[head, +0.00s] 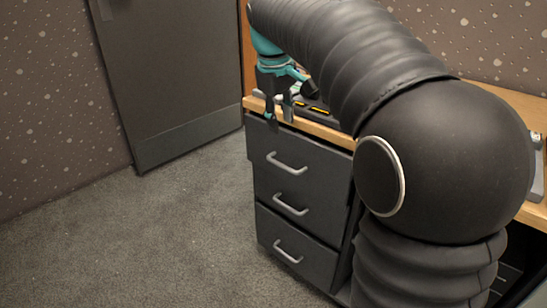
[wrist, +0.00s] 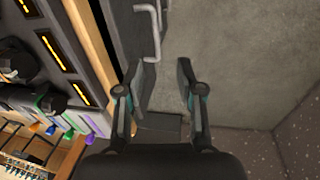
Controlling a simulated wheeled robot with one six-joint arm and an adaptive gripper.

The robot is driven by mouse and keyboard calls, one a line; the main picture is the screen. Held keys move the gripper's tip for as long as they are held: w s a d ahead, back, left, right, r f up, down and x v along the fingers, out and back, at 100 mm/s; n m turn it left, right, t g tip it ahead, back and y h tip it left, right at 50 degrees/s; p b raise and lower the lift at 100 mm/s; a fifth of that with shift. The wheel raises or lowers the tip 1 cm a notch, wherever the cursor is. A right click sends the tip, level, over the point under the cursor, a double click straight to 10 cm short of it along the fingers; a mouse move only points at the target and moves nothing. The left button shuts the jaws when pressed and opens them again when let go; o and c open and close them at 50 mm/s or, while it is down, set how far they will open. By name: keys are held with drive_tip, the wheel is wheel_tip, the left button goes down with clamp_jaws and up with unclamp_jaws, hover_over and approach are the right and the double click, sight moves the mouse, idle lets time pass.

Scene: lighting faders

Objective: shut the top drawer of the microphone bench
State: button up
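The microphone bench has a dark grey drawer unit with three drawers, each with a pale bar handle. The top drawer (head: 318,178) stands slightly proud of the drawers below, so it looks a little open. Its handle (head: 287,163) is clear of my gripper. My gripper (head: 279,112) is at the upper left corner of the drawer unit, by the bench edge. In the wrist view my gripper (wrist: 160,88) is open and empty. One finger overlaps the top drawer front (wrist: 128,25) in the picture; the other is over the floor. Contact cannot be told.
The wooden bench top (head: 335,133) carries dark equipment with orange-lit strips (wrist: 64,52) and coloured knobs near its edge. My arm hides much of the bench. A grey door (head: 175,70) is at the back left. The carpet (head: 150,240) left of the drawers is clear.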

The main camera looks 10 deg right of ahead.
sight(282, 166)
drive_tip(key=shift+n, duration=0.3)
drive_tip(key=w+f+b, duration=0.1)
drive_tip(key=f, duration=0.3)
drive_tip(key=w+d+f+b, duration=0.1)
drive_tip(key=f, duration=0.4)
drive_tip(key=w+f+b, duration=0.1)
drive_tip(key=w+f, duration=0.1)
drive_tip(key=f, duration=0.3)
drive_tip(key=shift+w+d+f, duration=0.1)
drive_tip(key=shift+d+f, duration=0.05)
drive_tip(key=shift+d, duration=0.1)
clamp_jaws()
